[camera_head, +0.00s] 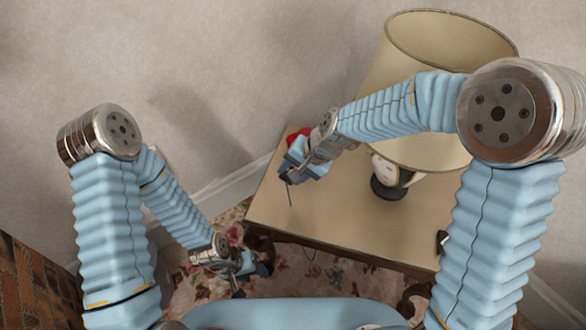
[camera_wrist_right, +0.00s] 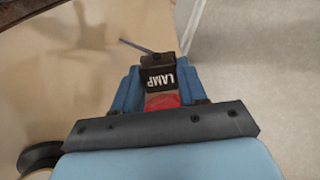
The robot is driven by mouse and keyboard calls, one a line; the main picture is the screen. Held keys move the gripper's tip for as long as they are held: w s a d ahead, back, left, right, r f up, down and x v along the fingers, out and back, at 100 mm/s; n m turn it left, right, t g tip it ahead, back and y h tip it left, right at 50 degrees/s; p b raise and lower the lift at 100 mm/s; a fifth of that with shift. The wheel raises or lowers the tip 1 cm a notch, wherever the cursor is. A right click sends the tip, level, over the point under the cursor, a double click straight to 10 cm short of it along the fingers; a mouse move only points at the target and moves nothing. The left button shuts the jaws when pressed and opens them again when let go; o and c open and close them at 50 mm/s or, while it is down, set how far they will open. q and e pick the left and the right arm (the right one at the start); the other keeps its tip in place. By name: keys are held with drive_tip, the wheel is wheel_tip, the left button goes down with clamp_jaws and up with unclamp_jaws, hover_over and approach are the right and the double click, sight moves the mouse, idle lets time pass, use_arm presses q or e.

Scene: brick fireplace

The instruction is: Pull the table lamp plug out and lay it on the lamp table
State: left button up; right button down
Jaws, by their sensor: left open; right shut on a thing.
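The plug (camera_wrist_right: 158,72) is dark with a white LAMP label. My right gripper (camera_wrist_right: 160,90) is shut on it, and a thin grey piece sticks out from its far end. In the head view my right gripper (camera_head: 293,173) is over the left part of the lamp table (camera_head: 325,220); whether the plug touches the tabletop is unclear. The table lamp (camera_head: 392,176) stands on the table, with its beige shade (camera_head: 450,35) partly behind my right arm. My left gripper (camera_head: 252,268) is open and empty, low beside the table's left front.
A small dark object (camera_head: 442,241) lies near the table's front right edge. A patterned rug (camera_head: 295,272) covers the floor below. The wall and white skirting (camera_head: 235,185) run behind. Brickwork (camera_head: 35,290) is at lower left. The tabletop's middle is clear.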

drive_tip(key=shift+f+b, duration=2.7)
drive_tip(key=shift+f, duration=0.45)
drive_tip(key=shift+f+b, duration=0.45)
drive_tip(key=shift+f, duration=0.1)
drive_tip(key=c, duration=0.5)
unclamp_jaws()
drive_tip(key=shift+c, duration=0.2)
drive_tip(key=shift+r, duration=0.1)
